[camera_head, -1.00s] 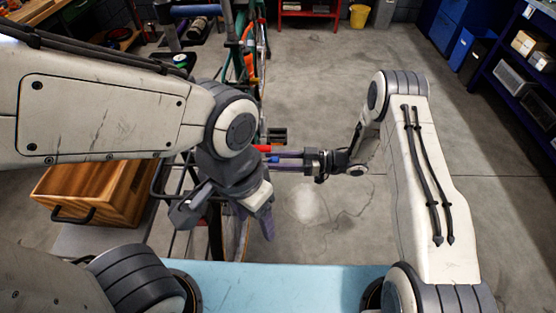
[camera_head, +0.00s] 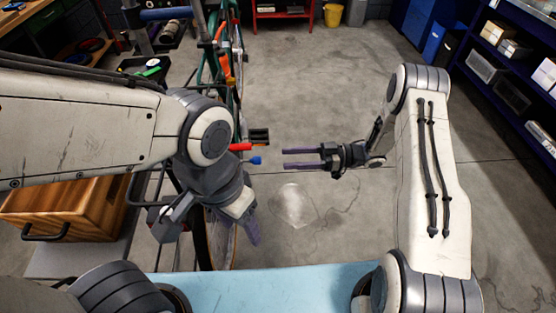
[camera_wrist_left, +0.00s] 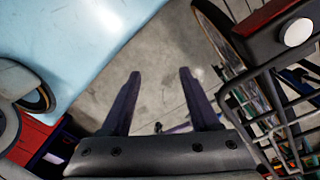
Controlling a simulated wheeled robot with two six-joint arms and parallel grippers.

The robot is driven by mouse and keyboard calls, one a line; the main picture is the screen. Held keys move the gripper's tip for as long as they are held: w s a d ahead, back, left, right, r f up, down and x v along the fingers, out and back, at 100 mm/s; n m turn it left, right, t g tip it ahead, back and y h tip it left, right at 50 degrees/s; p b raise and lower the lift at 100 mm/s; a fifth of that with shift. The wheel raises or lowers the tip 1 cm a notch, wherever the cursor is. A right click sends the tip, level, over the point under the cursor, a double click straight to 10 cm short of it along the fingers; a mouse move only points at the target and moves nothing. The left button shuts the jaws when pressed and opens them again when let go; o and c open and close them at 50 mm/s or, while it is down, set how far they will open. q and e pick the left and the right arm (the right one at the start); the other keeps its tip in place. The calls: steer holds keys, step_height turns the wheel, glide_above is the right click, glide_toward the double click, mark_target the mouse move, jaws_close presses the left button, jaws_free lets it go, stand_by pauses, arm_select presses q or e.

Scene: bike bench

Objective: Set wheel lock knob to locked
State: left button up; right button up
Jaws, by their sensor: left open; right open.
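No part that I can surely call the wheel lock knob can be made out. A red piece (camera_head: 240,147) and a blue-tipped piece (camera_head: 256,160) stick out to the right from the green bike (camera_head: 222,62), partly behind my left arm. My right gripper (camera_head: 286,158) is open and empty, its two purple fingers pointing left at these pieces with a gap between. My left gripper (camera_head: 250,235) hangs low near a bike wheel (camera_head: 213,240). The left wrist view shows the same gripper (camera_wrist_left: 160,75) with fingers apart and nothing between them.
A wooden crate (camera_head: 70,205) stands at the left. A light blue surface (camera_head: 270,290) lies in front. In the left wrist view, a black wire rack (camera_wrist_left: 265,120) and a round white part (camera_wrist_left: 298,32) are at the right. The floor (camera_head: 320,90) beyond my right gripper is clear.

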steer(key=shift+d, duration=0.35)
